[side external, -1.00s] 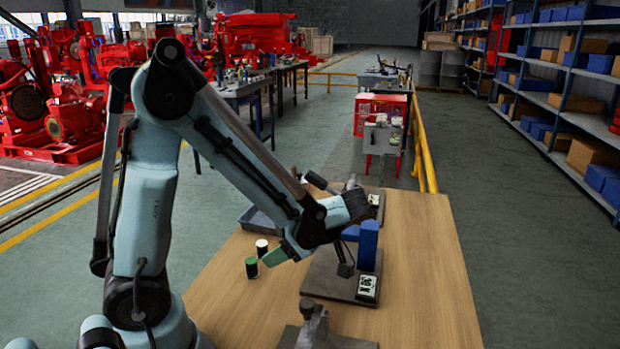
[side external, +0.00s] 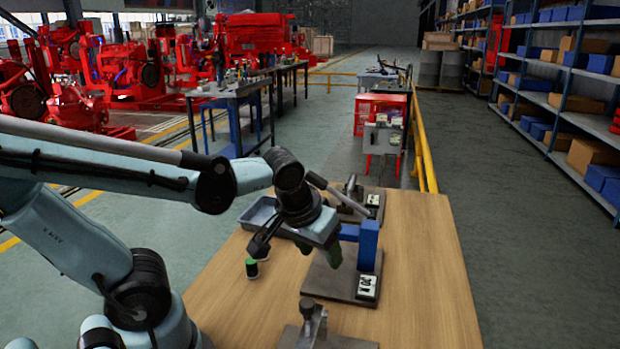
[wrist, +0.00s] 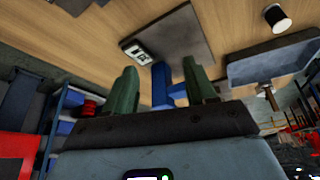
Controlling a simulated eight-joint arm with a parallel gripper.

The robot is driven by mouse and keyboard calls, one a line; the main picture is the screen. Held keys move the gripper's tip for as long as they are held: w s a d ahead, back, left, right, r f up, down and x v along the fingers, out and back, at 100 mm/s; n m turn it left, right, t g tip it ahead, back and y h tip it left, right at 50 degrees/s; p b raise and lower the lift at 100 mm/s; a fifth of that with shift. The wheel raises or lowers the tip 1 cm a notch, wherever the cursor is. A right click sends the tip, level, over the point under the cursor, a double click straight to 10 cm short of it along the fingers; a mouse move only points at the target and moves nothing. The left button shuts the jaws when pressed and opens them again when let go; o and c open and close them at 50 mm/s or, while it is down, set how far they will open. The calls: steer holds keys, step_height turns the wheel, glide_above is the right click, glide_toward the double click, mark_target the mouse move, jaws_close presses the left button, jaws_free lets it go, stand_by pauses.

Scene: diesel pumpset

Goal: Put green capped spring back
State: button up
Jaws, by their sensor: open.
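The green capped spring (side external: 251,267), a small dark cylinder with a green top, stands upright on the wooden table in the side view, left of my gripper. My gripper (side external: 318,252) points down with its green fingers apart, above the table near the blue spring tester. In the wrist view my gripper (wrist: 160,88) is open, with nothing held between the fingers. The blue tester post (side external: 368,245) stands just right of my gripper; it also shows beyond the fingers in the wrist view (wrist: 160,84). I cannot make out the green cap in the wrist view.
The tray (side external: 258,212) is partly behind my arm. The tester's grey plate (side external: 330,283) carries a small display (side external: 367,287). Another grey fixture (side external: 312,325) stands at the front edge. The right of the table is clear.

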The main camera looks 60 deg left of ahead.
steer(key=m+t, duration=0.1)
steer(key=d+r+m+h, duration=0.1)
steer(key=m, duration=0.1)
steer(key=d+m+t, duration=0.1)
steer(key=shift+w+d+r+m+t+h, duration=0.1)
steer(key=shift+w+r+m+t+h, duration=0.2)
steer(key=shift+r, duration=0.1)
